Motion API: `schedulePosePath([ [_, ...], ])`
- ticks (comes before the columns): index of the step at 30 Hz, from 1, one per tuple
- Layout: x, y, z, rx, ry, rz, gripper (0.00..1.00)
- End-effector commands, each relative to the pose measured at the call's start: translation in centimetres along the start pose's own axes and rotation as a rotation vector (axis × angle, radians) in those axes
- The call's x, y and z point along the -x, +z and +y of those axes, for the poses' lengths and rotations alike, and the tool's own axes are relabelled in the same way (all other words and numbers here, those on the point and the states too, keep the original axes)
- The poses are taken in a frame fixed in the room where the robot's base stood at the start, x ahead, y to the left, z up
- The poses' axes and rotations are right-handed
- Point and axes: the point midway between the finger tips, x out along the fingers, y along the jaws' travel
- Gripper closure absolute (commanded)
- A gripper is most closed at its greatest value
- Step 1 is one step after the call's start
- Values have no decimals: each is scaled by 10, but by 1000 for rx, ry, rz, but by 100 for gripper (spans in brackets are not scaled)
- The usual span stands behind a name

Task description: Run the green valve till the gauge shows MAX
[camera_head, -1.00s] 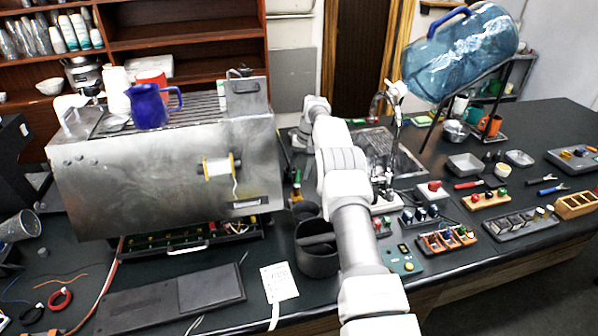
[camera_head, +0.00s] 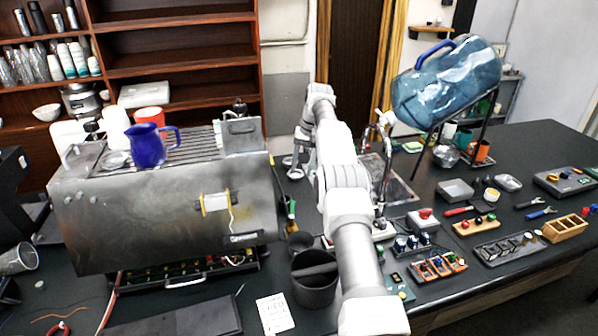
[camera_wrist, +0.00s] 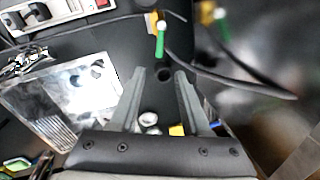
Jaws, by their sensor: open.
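The green valve handle (camera_wrist: 160,42) hangs from a brass-coloured fitting in the upper middle of the wrist view. In the head view the green handle (camera_head: 291,209) shows small beside the right end of the steel brewer (camera_head: 165,225). My gripper (camera_wrist: 159,80) is open and empty. Its fingertips point toward the handle and are apart from it in the picture. A blurred second green shape (camera_wrist: 221,25) at the right looks like a reflection in the steel. I cannot make out a gauge or its reading in either view.
A black cable (camera_wrist: 235,82) runs past the valve. A metal sink (camera_wrist: 75,95) lies left of my fingers. A dark knock bin (camera_head: 315,285) stands in front of my arm's side of the brewer. A large blue water bottle (camera_head: 447,82) rests on a stand behind right.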

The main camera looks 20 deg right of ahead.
Motion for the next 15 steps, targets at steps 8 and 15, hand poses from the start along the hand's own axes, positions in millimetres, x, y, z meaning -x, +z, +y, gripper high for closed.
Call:
schedulePosePath([
  [8,30,1,0,-1,0,0,53],
  [15,32,1,1,-1,0,0,53],
])
